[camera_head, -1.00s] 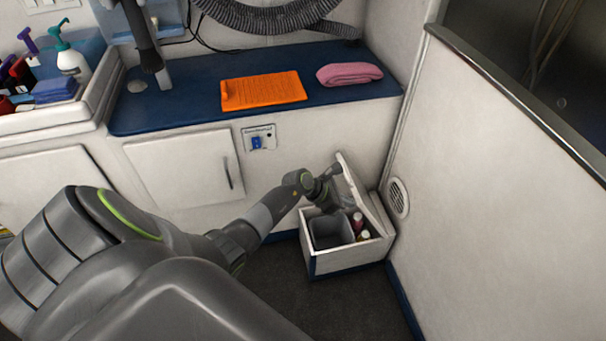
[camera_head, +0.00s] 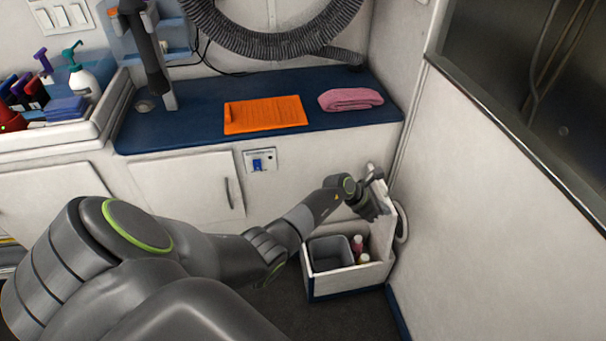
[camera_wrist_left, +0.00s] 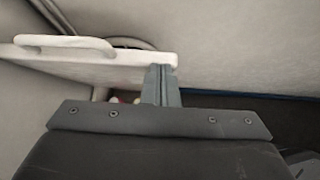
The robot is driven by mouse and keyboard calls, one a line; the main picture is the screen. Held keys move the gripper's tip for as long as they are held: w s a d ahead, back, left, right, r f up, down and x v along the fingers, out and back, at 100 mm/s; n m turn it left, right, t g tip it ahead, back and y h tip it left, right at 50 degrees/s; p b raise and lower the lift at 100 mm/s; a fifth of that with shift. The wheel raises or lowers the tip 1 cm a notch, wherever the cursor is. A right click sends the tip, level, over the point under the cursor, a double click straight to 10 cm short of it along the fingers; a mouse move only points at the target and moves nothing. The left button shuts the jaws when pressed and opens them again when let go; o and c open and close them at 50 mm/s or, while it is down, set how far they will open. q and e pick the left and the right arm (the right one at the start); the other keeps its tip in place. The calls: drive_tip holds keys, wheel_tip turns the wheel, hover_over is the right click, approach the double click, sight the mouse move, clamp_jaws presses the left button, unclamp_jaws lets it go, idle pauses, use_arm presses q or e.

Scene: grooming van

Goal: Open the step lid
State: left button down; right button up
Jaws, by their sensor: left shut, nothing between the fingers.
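The white step box (camera_head: 345,281) stands on the floor against the right wall. Its lid (camera_head: 384,229) is raised and stands about upright at the box's right side. Inside the box are a grey bin (camera_head: 330,254) and small bottles (camera_head: 359,248). My left gripper (camera_head: 376,213) is at the lid, above the box. In the left wrist view, its fingers (camera_wrist_left: 160,84) are closed together, at the edge of the white lid (camera_wrist_left: 95,58), which carries a handle (camera_wrist_left: 62,43). I cannot tell whether they touch it. My right gripper is not in view.
A blue counter (camera_head: 200,122) behind carries an orange mat (camera_head: 265,115) and a folded pink towel (camera_head: 350,99). A cabinet door (camera_head: 190,187) is shut below it. The right wall (camera_head: 480,200) stands close beside the box. Dark floor (camera_head: 345,318) is clear in front.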

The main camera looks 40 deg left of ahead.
use_arm(q)
drive_tip(key=shift+w+d+r, duration=0.2)
drive_tip(key=shift+w+d, duration=0.5)
drive_tip(key=shift+w, duration=0.1)
drive_tip(key=shift+a, duration=0.1)
